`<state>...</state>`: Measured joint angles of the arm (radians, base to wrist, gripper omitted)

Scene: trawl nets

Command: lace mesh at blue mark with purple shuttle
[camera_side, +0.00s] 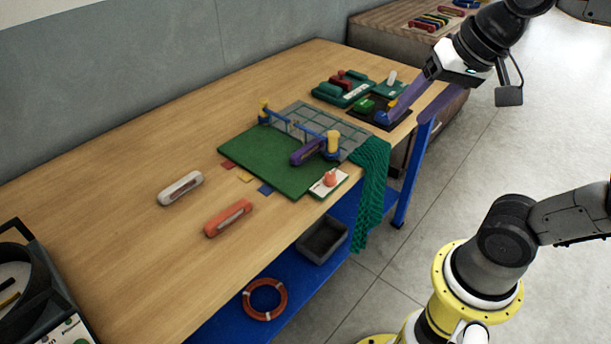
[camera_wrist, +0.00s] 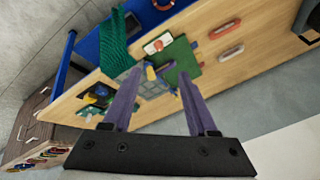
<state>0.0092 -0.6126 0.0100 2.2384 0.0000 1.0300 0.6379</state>
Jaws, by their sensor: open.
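The purple shuttle (camera_side: 307,152) lies on the green board (camera_side: 250,155) beside the front yellow-and-blue post (camera_side: 333,145). A grey mesh (camera_side: 322,118) is stretched at the board's far side, with a blue bar (camera_side: 298,128) between the posts. A blue mark (camera_side: 265,188) is at the board's near edge, next to yellow and red ones. My gripper (camera_side: 398,115), with long purple fingers, is open and empty, to the right of the mesh and apart from the shuttle.
An orange shuttle (camera_side: 228,218) and a white shuttle (camera_side: 180,188) lie left of the board. A white card with an orange knob (camera_side: 329,181) sits at its front corner. Green netting (camera_side: 370,190) hangs over the table edge. Trays with small parts (camera_side: 345,90) stand at the back right.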

